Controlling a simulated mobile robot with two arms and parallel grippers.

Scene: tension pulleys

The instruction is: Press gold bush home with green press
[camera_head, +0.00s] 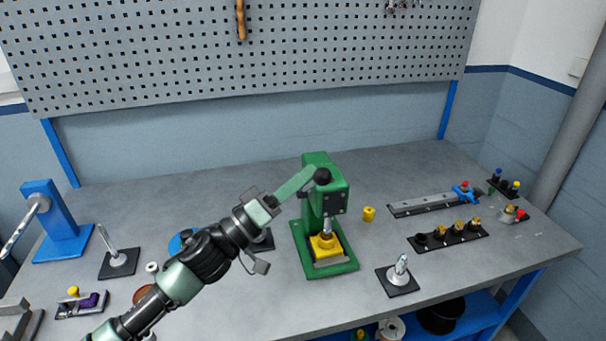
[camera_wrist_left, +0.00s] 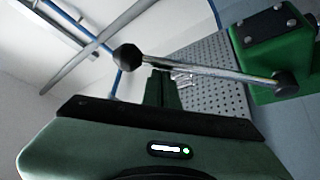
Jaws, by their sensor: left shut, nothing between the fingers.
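The green press (camera_head: 341,196) stands mid-bench, its silver ram (camera_head: 328,226) pointing down at a yellow block (camera_head: 324,245) on its base. A gold bush cannot be told apart from the yellow there at this size. The press lever (camera_wrist_left: 210,72) shows in the left wrist view as a silver rod with a black knob (camera_wrist_left: 127,57); the knob also shows in the head view (camera_head: 322,175). My left gripper (camera_head: 311,172) is shut and empty, its fingertips close by the knob. In the wrist view its fingers (camera_wrist_left: 160,90) lie across the rod's line; contact cannot be told. My right gripper is out of view.
A black rack (camera_head: 428,241) with several gold-topped parts and a small yellow piece (camera_head: 368,214) are right of the press. A silver-topped stand (camera_head: 398,278) is at front right. A blue lever press (camera_head: 52,220) stands at left. Pegboard (camera_head: 250,50) backs the bench.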

